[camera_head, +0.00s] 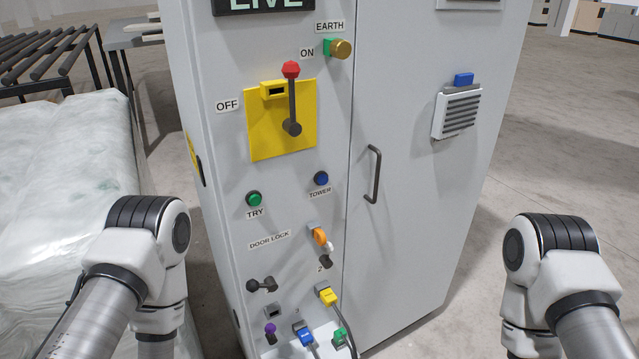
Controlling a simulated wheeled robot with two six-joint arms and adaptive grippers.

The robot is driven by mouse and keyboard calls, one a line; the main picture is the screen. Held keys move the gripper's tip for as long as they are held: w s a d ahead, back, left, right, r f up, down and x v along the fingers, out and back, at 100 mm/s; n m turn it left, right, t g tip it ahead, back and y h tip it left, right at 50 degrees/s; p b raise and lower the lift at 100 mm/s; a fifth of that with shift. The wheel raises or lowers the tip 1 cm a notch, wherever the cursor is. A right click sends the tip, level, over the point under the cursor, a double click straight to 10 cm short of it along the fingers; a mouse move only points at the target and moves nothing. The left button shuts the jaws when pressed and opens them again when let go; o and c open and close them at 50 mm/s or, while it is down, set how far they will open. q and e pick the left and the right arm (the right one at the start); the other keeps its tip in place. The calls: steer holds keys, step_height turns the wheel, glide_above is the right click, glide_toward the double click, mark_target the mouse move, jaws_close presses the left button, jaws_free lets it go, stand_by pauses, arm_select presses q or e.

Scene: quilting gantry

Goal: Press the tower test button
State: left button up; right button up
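The tower test button (321,178) is a round blue button on the front of a grey electrical cabinet (405,240), just above a label (320,192) reading TOWER. Nothing covers it. My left arm is at the lower left and my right arm at the lower right, both apart from the cabinet front. Neither gripper is in view; only arm links show. A green button (254,198) labelled TRY sits to the left of the blue one.
A red-knobbed lever (291,100) on a yellow plate points up to ON. A LIVE display (263,4) is above. A door handle (374,175) projects right of the button. Below are a DOOR LOCK knob (262,285) and several coloured plugs. Wrapped goods (60,190) stand left.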

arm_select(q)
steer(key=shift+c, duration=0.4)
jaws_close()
